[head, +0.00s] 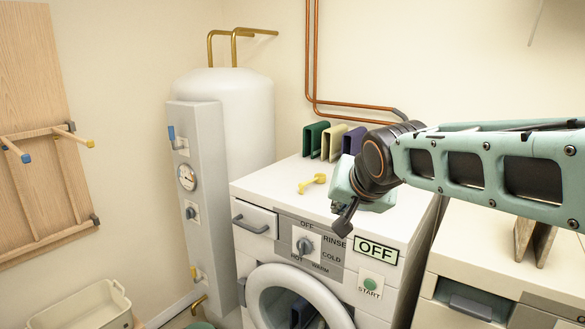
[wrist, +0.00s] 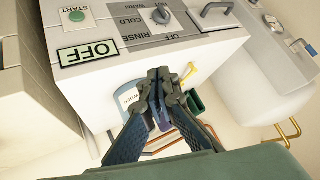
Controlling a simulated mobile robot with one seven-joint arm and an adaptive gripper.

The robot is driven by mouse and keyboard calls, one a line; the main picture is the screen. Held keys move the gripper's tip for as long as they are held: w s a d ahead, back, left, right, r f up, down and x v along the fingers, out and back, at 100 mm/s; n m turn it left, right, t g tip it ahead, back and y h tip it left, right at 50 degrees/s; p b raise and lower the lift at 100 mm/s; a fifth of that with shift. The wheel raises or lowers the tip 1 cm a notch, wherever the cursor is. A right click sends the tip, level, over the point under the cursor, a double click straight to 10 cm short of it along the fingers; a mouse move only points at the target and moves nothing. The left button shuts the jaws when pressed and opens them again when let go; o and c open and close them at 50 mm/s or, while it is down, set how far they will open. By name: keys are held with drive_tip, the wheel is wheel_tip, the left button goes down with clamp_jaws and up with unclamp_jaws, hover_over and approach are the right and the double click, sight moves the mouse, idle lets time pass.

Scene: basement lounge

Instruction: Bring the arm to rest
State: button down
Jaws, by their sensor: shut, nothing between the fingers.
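My arm (head: 480,165) reaches in from the right, over the top of the white washing machine (head: 345,195). My gripper (head: 344,222) hangs over the machine's front top edge, near the OFF display (head: 376,250). In the wrist view my gripper (wrist: 163,76) has its fingers together, with nothing between them. The washing machine's front panel (wrist: 150,25) shows beyond the fingertips. I cannot tell whether the fingers touch the machine.
A yellow piece (head: 312,184) lies on the machine top, left of my gripper. Green (head: 315,138), yellow (head: 333,142) and blue (head: 354,140) upright items stand behind. A white boiler (head: 235,115) is at left; a second appliance (head: 500,265) is at right. A bin (head: 85,308) sits lower left.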

drive_tip(key=s+d+n+g+p, duration=0.1)
drive_tip(key=s+p, duration=0.3)
drive_tip(key=s, duration=0.8)
drive_tip(key=s+d+n+g+h+p, duration=0.1)
drive_tip(key=s+p, duration=0.4)
drive_tip(key=s, duration=0.7)
drive_tip(key=shift+d+n+g, duration=0.45)
drive_tip(key=shift+n+g, duration=0.05)
drive_tip(key=shift+g, duration=0.5)
drive_tip(key=c, duration=2.7)
unclamp_jaws()
drive_tip(key=shift+c, duration=0.2)
